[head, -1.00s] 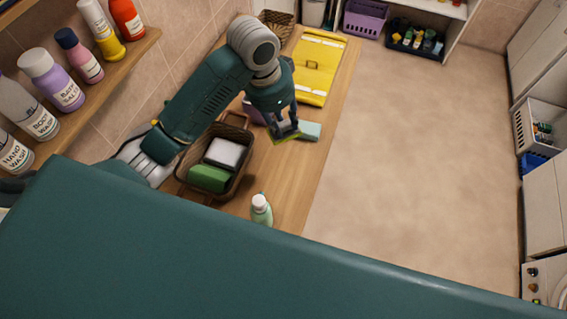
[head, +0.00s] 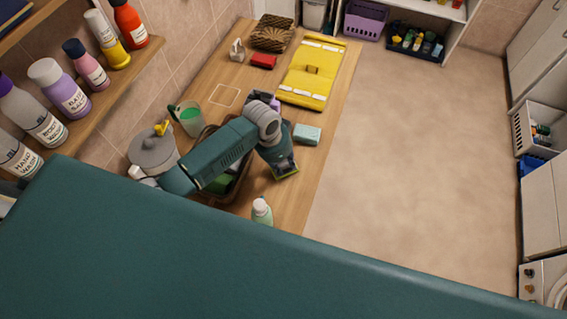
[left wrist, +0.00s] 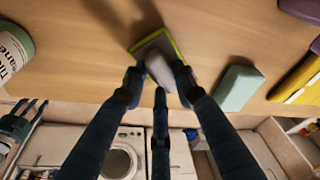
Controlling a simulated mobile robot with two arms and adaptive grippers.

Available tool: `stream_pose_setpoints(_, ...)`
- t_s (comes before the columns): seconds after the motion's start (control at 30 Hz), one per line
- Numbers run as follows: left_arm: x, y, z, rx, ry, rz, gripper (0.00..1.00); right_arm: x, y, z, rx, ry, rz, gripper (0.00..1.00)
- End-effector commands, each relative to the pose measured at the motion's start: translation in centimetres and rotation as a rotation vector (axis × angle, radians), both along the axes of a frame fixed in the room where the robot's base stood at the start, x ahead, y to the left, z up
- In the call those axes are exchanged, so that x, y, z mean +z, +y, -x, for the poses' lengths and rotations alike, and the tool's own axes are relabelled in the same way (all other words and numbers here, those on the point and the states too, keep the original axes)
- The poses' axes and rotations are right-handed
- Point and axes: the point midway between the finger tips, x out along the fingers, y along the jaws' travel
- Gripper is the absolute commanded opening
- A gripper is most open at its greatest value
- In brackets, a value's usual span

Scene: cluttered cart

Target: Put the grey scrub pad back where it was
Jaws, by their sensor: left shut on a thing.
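My left gripper (head: 284,164) is shut on the grey scrub pad (head: 287,174), over the right side of the wooden counter, just right of the brown basket. In the left wrist view, the fingertips (left wrist: 159,78) close on a pale raised part of the pad. The pad (left wrist: 152,45) shows a grey face with a yellow-green edge. I cannot tell whether it touches the counter. The basket (head: 241,187) is partly hidden by my left arm; some green shows inside. My right gripper is not in view.
A teal sponge (head: 307,134) lies behind the gripper, near the counter's right edge. A pale green bottle (head: 262,213) stands in front.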

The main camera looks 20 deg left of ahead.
Motion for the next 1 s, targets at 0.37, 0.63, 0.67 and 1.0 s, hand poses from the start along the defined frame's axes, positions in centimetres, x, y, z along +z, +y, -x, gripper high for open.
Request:
stream_pose_setpoints(0.37, -1.1, -0.1, 0.0, -0.001, -0.001, 0.001, 0.37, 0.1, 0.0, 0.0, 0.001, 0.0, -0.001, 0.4)
stream_pose_setpoints(0.63, -1.1, 0.0, 0.0, 0.0, -0.001, 0.001, 0.46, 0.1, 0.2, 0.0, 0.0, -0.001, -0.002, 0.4)
stream_pose_setpoints(0.67, -1.0, 0.0, 0.0, 0.0, -0.001, 0.001, 0.46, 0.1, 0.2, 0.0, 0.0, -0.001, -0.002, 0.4)
stream_pose_setpoints(1.0, 3.1, 0.7, 0.4, -0.001, -0.007, 0.001, 0.46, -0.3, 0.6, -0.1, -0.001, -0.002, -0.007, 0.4)
